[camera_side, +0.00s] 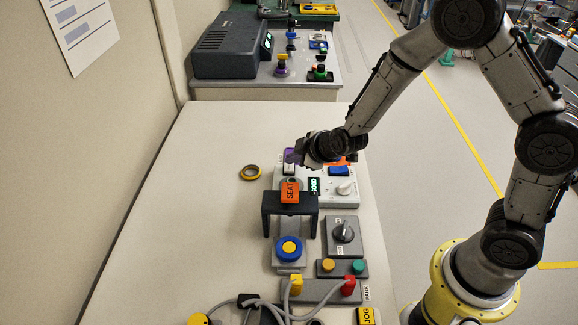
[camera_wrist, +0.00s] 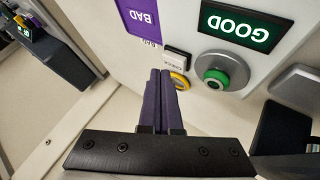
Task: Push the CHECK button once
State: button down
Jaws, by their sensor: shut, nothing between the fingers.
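In the wrist view, a small plate (camera_wrist: 175,63) with lettering too small to read surely, perhaps CHECK, sits beside a round yellow-rimmed button (camera_wrist: 181,82). My gripper (camera_wrist: 161,74) is shut and empty. Its dark purple fingertips overlap the button's left side in the picture, hiding part of it; I cannot tell whether they touch. In the side view, my gripper (camera_side: 303,158) is over the far end of the white panel (camera_side: 342,201), and the yellow-rimmed button is not clearly visible there.
A green GOOD display (camera_wrist: 242,27), a green metal-ringed socket or button (camera_wrist: 219,76) and a purple BAD area (camera_wrist: 141,17) are close by. In the side view, an orange SEAT tag (camera_side: 290,192) stands above a black bracket (camera_side: 290,208). The bench's left side is mostly clear.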

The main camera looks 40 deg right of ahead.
jog(key=shift+r, duration=0.25)
jog(key=shift+r, duration=2.45)
notch_tip(320, 180, up, 7)
jog(key=t, duration=0.2)
send_over(293, 169)
jog(key=d, duration=0.2)
jog(key=s+r+m+y, duration=0.1)
jog(key=s+r, duration=0.6)
jog(key=r, duration=0.5)
jog(key=s+r+m, duration=0.1)
jog(key=s+r, duration=0.1)
jog(key=s, duration=0.6)
jog(key=s+d+f+m+g, duration=0.1)
jog(key=s+f+m+g, duration=0.1)
jog(key=s, duration=0.5)
jog(key=s+d+f+m+g, duration=0.1)
jog(key=s+f+m+g, duration=0.2)
jog(key=s, duration=0.5)
notch_tip(293, 169, down, 2)
jog(key=shift+s+f+m+g+h, duration=0.25)
jog(key=shift+s+m+g+h, duration=0.05)
jog(key=shift+m, duration=0.4)
